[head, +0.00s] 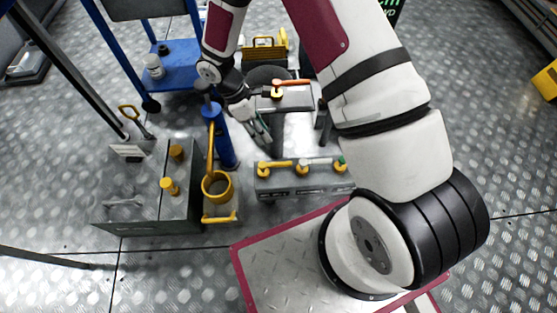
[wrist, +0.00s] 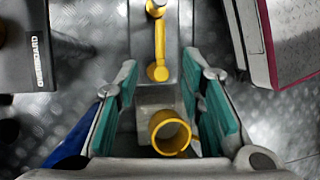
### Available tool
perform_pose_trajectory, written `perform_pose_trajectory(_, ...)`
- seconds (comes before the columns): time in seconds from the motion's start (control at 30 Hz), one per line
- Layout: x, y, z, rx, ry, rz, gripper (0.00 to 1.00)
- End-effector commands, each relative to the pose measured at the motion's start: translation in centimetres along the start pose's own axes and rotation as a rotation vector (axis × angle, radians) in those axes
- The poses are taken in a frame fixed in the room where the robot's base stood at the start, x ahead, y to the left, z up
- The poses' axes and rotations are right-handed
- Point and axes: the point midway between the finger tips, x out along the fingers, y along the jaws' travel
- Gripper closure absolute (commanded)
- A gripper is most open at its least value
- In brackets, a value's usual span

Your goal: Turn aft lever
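A grey valve panel (head: 300,185) holds a row of levers. At its left end is a yellow lever (head: 277,164), a second lever with a yellow hub (head: 302,168) is in the middle, and a green-tipped lever (head: 341,161) is at the right. The labels are too small to read, so I cannot tell which is aft. My gripper (head: 262,130) hangs over the area just behind the panel's left end. In the wrist view my gripper (wrist: 165,105) is open, its teal pads apart. The yellow lever (wrist: 159,45) lies ahead, beyond the fingertips, untouched.
A yellow cup (head: 217,187) beside a blue cylinder (head: 222,140) stands left of the panel; the cup (wrist: 170,132) shows between my fingers. A box marked OVERBOARD (wrist: 65,40) is near; an orange lever (head: 292,83) tops a box behind. A grey cabinet (head: 150,215) stands left.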

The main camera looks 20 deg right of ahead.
Motion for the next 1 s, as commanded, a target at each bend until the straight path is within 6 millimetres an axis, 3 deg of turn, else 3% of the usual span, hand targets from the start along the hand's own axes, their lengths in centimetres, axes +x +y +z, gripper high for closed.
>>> perform_pose_trajectory(0.27, 2.8, 0.0, -0.7, -0.023, -0.003, -0.009, 0.65)
perform_pose_trajectory(0.8, 12.8, -0.1, -0.7, -0.021, -0.004, -0.010, 0.65)
perform_pose_trajectory(1.0, 14.6, -0.1, -0.7, -0.020, -0.003, -0.008, 0.65)
